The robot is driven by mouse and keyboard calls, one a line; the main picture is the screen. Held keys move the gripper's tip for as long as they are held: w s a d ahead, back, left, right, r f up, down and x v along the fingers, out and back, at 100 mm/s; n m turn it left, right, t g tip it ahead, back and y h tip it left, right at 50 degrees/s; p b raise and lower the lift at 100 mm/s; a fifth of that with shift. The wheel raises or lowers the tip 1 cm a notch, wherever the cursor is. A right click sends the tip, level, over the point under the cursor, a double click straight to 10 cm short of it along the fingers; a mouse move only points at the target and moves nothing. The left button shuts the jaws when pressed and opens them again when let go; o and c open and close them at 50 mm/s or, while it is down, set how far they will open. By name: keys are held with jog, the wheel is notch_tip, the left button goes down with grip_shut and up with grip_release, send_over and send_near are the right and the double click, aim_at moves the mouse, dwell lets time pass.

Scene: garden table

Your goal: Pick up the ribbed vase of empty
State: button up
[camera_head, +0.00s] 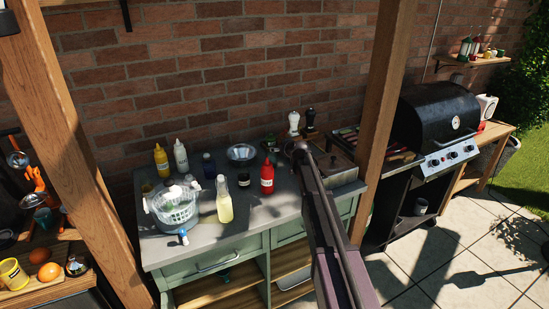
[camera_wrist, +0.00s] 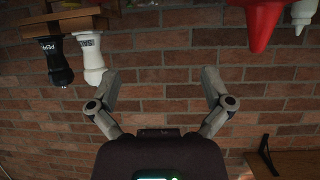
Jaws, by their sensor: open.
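I cannot pick out a ribbed vase for certain in either view. My gripper (camera_wrist: 160,74) is open and empty in the wrist view, its two fingers spread wide with the brick wall behind. In the head view my arm reaches over the right part of the grey-topped cabinet (camera_head: 258,219), and its fingers cannot be made out. A white mill (camera_head: 294,122) and a black mill (camera_head: 310,119) stand behind the arm's end. In the wrist view, which is upside down, the white mill (camera_wrist: 91,60) is close beside the left finger, and the black mill (camera_wrist: 57,62) is further left.
A black grill (camera_head: 437,118) stands at right. The cabinet's front middle is clear.

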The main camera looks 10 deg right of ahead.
aim_at(272, 157)
notch_tip(272, 157, down, 6)
jog(key=w+b, duration=0.2)
jog(key=b, duration=0.4)
jog(key=shift+w+d+r+t+b, duration=0.2)
jog(key=shift+w+d+t+b, duration=0.1)
jog(key=shift+w+d, duration=0.1)
jog(key=b+x, duration=0.3)
jog(key=x, duration=0.5)
jog(key=shift+w+f, duration=0.15)
jog(key=shift+w, duration=0.15)
jog(key=shift+b+x, duration=1.15)
jog(key=shift+x, duration=1.45)
jog(key=shift+d, duration=0.2)
